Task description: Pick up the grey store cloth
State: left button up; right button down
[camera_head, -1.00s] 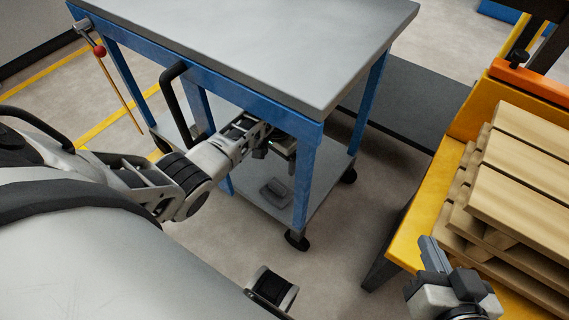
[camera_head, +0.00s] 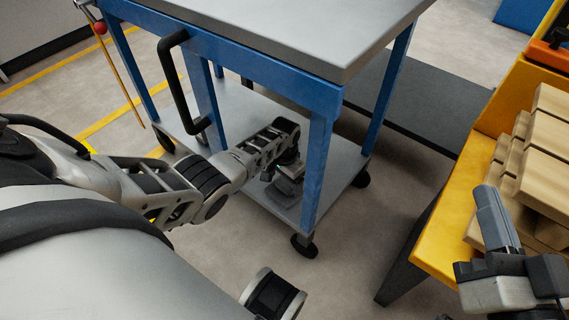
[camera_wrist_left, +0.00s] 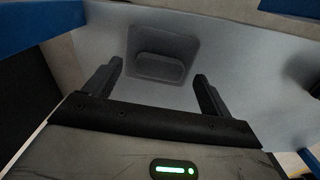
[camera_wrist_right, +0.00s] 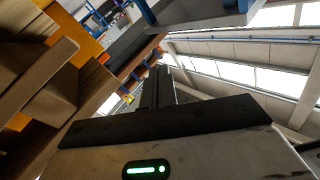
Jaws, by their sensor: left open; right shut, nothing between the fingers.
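The grey cloth (camera_wrist_left: 160,68) lies as a folded pad on the cart's lower shelf. In the left wrist view it is ahead of my open left fingers, between their lines. In the head view the cloth (camera_head: 285,189) shows just below my left gripper (camera_head: 291,158), partly hidden by it. In the left wrist view my left gripper (camera_wrist_left: 160,85) is open with nothing between its fingers; it is apart from the cloth. My right gripper (camera_head: 496,219) is shut and empty, raised near the yellow stand; its fingers also show in the right wrist view (camera_wrist_right: 158,87).
The blue cart has a grey top (camera_head: 270,25), blue legs (camera_head: 318,170) and a black handle (camera_head: 180,85); my left arm reaches under the top, between the legs. A yellow stand (camera_head: 455,235) with wooden pallets (camera_head: 550,165) is at the right. A dark mat (camera_head: 420,105) lies behind the cart.

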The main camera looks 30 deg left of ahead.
pick_arm(q)
jog(key=shift+f+b, duration=0.4)
jog(key=shift+f, duration=0.5)
jog(key=c, duration=1.1)
pick_arm(e)
jog(key=r+n+t, duration=0.1)
jog(key=r+n+y, duration=0.1)
jog(key=shift+w+d+r+t, duration=0.15)
jog(key=shift+w+r+t, duration=0.15)
jog(key=shift+w+t, duration=0.1)
pick_arm(q)
jog(key=shift+r, duration=0.15)
